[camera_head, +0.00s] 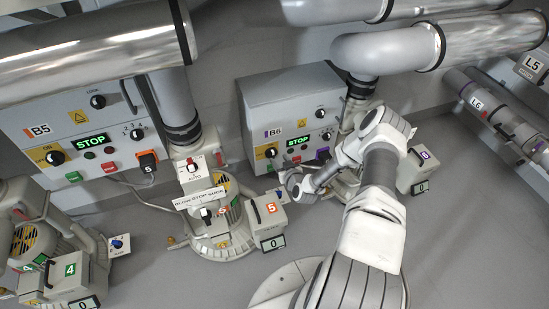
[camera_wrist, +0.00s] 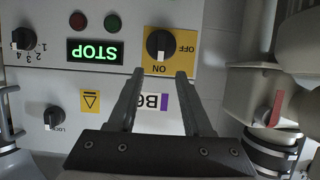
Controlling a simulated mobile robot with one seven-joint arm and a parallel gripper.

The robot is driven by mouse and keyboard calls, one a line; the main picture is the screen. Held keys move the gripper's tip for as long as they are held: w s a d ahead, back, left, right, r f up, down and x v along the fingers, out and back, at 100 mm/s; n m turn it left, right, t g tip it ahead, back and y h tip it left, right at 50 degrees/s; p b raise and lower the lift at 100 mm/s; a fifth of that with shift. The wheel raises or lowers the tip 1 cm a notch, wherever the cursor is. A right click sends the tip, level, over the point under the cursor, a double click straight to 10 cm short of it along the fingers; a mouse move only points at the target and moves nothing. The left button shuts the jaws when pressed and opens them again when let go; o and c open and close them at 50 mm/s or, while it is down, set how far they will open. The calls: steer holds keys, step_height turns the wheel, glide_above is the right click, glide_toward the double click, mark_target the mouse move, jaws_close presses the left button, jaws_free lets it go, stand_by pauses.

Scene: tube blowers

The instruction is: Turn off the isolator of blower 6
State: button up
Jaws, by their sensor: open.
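The B6 panel (camera_head: 293,98) of blower 6 stands at the centre of the head view. Its isolator is a black rotary knob (camera_wrist: 158,43) on a yellow plate (camera_wrist: 184,62) marked ON and OFF; it also shows in the head view (camera_head: 271,153). In the upside-down wrist view, the knob's pale mark appears to point to ON. My gripper (camera_wrist: 159,74) is open and empty. Its two fingertips lie just below the knob in the wrist view, apparently short of it. In the head view my gripper (camera_head: 292,182) is low in front of the panel, partly hidden by my wrist.
The B6 display (camera_wrist: 95,52) reads STOP in green. A red lamp (camera_wrist: 78,20), a green lamp (camera_wrist: 113,22) and other knobs sit beside it. A pipe unit with a red-marked lever (camera_wrist: 275,108) stands close at right. The similar B5 panel (camera_head: 75,125) is at left.

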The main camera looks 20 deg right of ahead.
mark_target(273, 152)
steer(key=b+x, duration=0.2)
steer(key=x, duration=0.4)
steer(key=shift+f, duration=0.15)
steer(key=shift+c, duration=0.2)
jaws_close()
